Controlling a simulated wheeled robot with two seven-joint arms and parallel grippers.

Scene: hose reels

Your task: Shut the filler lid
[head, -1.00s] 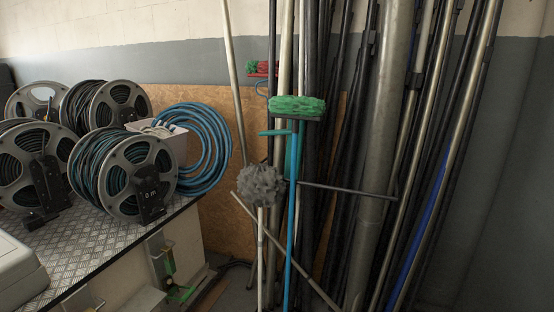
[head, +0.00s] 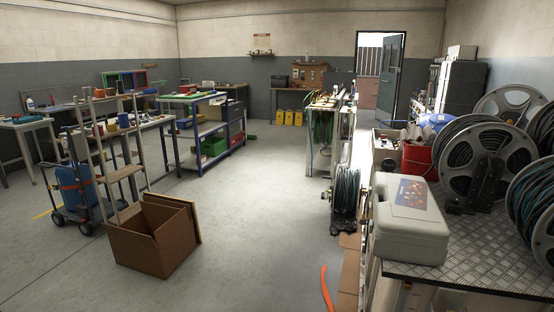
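No filler lid can be made out in the head view. Neither of my grippers is in view. A closed light-grey case (head: 409,215) with a printed label on top stands on a metal checker-plate bench top (head: 470,262) at the right. Whether anything in the room carries a filler lid is too small to tell.
Hose reels (head: 487,155) stand on the bench at the right. An open cardboard box (head: 150,238) and a hand truck with a blue tank (head: 75,187) are on the floor at left. Open floor (head: 255,220) lies in the middle. A door (head: 393,80) stands open at the back.

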